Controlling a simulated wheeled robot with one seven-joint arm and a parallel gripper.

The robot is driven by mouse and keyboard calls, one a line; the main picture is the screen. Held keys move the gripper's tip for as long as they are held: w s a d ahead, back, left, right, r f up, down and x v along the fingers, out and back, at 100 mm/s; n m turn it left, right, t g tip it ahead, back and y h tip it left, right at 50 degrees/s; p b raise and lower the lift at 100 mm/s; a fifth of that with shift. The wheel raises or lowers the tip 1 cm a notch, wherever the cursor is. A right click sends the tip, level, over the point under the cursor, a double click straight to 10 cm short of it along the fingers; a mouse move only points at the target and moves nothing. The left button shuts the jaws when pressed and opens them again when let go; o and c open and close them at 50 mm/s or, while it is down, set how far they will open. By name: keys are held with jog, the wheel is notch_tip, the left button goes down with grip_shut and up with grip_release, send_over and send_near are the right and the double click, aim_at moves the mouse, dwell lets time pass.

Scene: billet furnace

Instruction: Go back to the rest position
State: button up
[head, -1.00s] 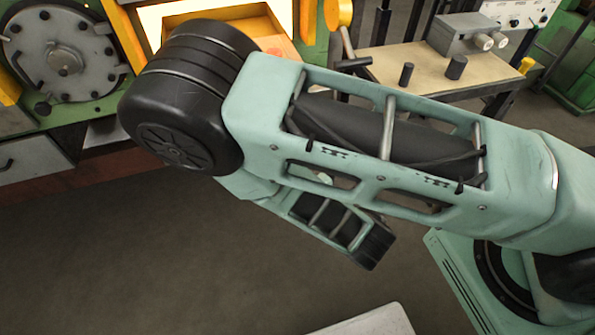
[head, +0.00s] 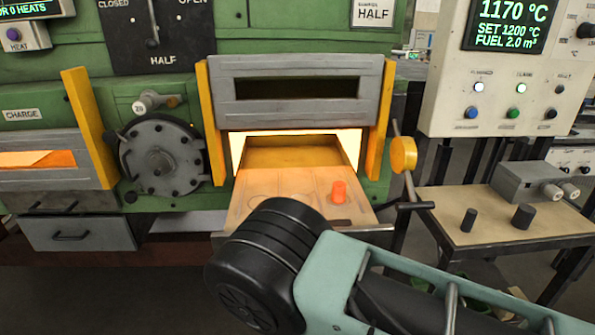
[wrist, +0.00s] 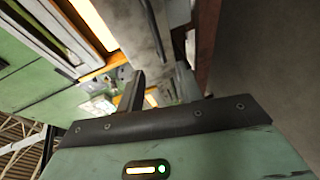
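In the wrist view, my gripper (wrist: 158,88) shows two fingers standing apart with a lit gap between them. Nothing is seen held there. In the head view, my arm's dark elbow (head: 265,265) and pale green link cover the lower middle, and my gripper itself is hidden. The furnace door (head: 295,65) is raised, with a bright glowing opening under it. A glowing orange billet (head: 338,191) stands upright on the shelf (head: 262,203) in front of that opening.
A bench (head: 490,232) at right carries two dark cylinders (head: 468,219) (head: 523,216) and a grey box (head: 540,183). A yellow knob (head: 403,154) juts out beside the opening. A control panel (head: 515,70) reads 1170 °C. The charge opening (head: 38,160) glows at left.

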jog(key=s+a+r+m+g+h, duration=0.25)
jog(key=a+r+m+g, duration=0.45)
jog(key=m+g, duration=0.4)
jog(key=s+d+r+m+g+h, duration=0.2)
jog(key=s+d+r+g, duration=0.1)
jog(key=s+d+r, duration=0.6)
notch_tip(320, 180, up, 5)
jog(key=shift+s+d+f+m+h, duration=0.1)
jog(key=shift+s+d+m+h, duration=0.25)
jog(key=shift+s, duration=0.2)
